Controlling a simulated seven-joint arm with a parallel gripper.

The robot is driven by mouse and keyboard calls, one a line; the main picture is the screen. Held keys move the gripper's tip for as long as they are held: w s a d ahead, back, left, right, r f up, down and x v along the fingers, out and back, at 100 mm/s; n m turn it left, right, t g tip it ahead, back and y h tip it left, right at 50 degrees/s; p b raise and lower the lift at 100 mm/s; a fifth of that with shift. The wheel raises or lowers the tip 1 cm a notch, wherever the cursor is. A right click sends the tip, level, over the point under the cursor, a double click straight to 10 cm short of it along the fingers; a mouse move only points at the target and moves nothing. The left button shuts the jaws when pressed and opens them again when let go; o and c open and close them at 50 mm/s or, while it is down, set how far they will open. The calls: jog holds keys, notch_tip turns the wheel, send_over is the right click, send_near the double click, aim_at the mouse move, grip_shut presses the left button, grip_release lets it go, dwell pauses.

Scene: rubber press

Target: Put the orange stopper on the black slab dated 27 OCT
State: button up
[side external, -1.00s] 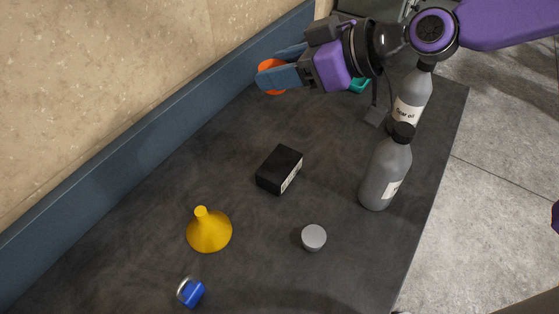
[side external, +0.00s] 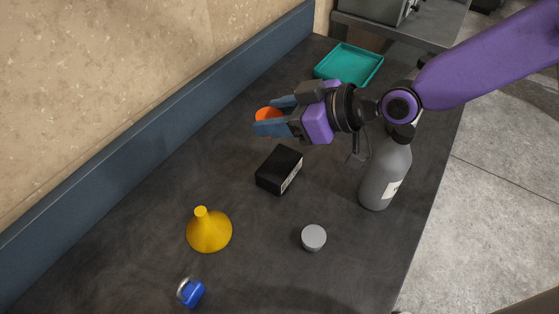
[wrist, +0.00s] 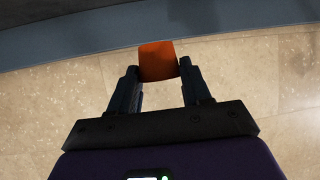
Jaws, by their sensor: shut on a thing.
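The orange stopper (side external: 268,115) is held between the fingers of my gripper (side external: 272,116). In the wrist view the stopper (wrist: 157,62) sits between the two fingertips of my gripper (wrist: 160,72). The black slab (side external: 279,170) lies on the dark bench with a white label on its right-facing side. The label's writing is too small to read. My gripper is above the bench, beyond the slab and apart from it.
A yellow funnel (side external: 209,232), a grey round cap (side external: 314,238) and a blue item with a metal ring (side external: 190,292) stand nearer. A grey bottle (side external: 385,172) stands right of the slab. A teal tray (side external: 348,65) is at the back. A blue-grey upstand (side external: 150,145) borders the bench.

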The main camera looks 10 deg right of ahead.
notch_tip(320, 180, down, 12)
dwell(0.6)
jog(key=shift+f, duration=0.15)
jog(key=o, duration=1)
jog(key=shift+o, duration=0.2)
jog(key=shift+s+r, duration=0.1)
jog(key=shift+r, duration=0.15)
jog(key=v, duration=0.5)
notch_tip(320, 180, up, 7)
send_over(279, 176)
jog(key=s+d, duration=0.2)
jog(key=d, duration=0.1)
jog(key=shift+s+d+f, duration=0.1)
jog(key=shift+s+d, duration=0.05)
